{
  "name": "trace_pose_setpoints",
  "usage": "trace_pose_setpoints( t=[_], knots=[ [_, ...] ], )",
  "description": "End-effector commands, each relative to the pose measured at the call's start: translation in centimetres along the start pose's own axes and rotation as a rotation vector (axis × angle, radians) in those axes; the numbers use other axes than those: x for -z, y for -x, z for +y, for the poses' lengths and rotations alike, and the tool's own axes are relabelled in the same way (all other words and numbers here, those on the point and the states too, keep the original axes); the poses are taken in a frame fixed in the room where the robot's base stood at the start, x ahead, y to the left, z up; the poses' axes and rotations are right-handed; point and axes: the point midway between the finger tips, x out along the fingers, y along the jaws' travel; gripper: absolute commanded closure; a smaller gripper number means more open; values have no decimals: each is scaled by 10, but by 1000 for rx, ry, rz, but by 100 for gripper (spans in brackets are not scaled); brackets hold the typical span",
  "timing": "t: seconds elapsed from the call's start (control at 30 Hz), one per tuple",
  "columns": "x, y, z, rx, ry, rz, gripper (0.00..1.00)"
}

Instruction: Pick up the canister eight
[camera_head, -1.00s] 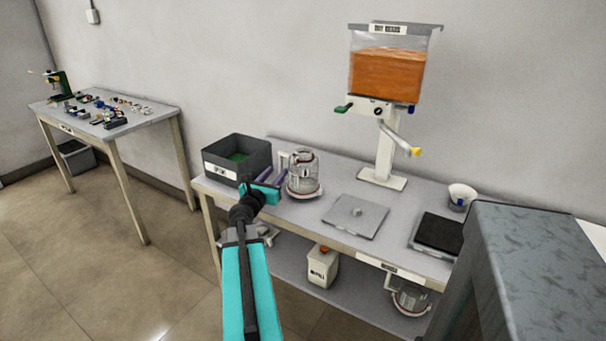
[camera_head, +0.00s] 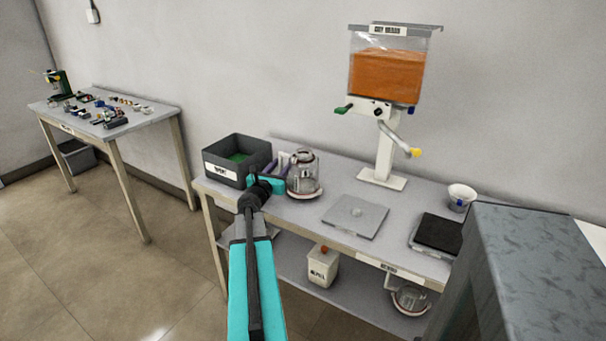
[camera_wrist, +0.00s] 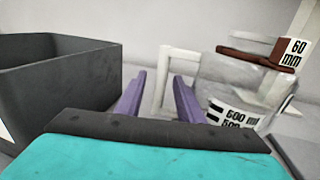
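A clear glass canister (camera_head: 304,177) with a white handle and reddish-brown bands stands on the table, beside the dark bin. In the wrist view the canister (camera_wrist: 235,88) shows at the right, with its pale handle (camera_wrist: 165,72) ahead between my two purple fingers. No number eight is readable on it. My gripper (camera_head: 275,170) is open just left of the canister; its fingers also show apart in the wrist view (camera_wrist: 158,92). I cannot tell whether the handle is within finger reach. A second similar canister (camera_head: 411,297) sits on the lower shelf, partly hidden by the table edge.
The dark bin (camera_head: 218,171) stands close left of my gripper. A flat grey plate (camera_head: 338,216), a dispenser with orange contents (camera_head: 387,78), a black scale (camera_head: 437,234) and a white cup (camera_head: 461,193) are to the right. A white container (camera_head: 322,268) is on the lower shelf.

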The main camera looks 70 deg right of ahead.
Motion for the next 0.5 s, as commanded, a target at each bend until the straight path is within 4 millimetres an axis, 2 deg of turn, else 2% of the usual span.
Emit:
trace_pose_setpoints(
  t=[0.47,0.5],
  knots=[
    [0,0,0,0,0,0,66],
    [0,0,0,0,0,0,69]
  ],
)
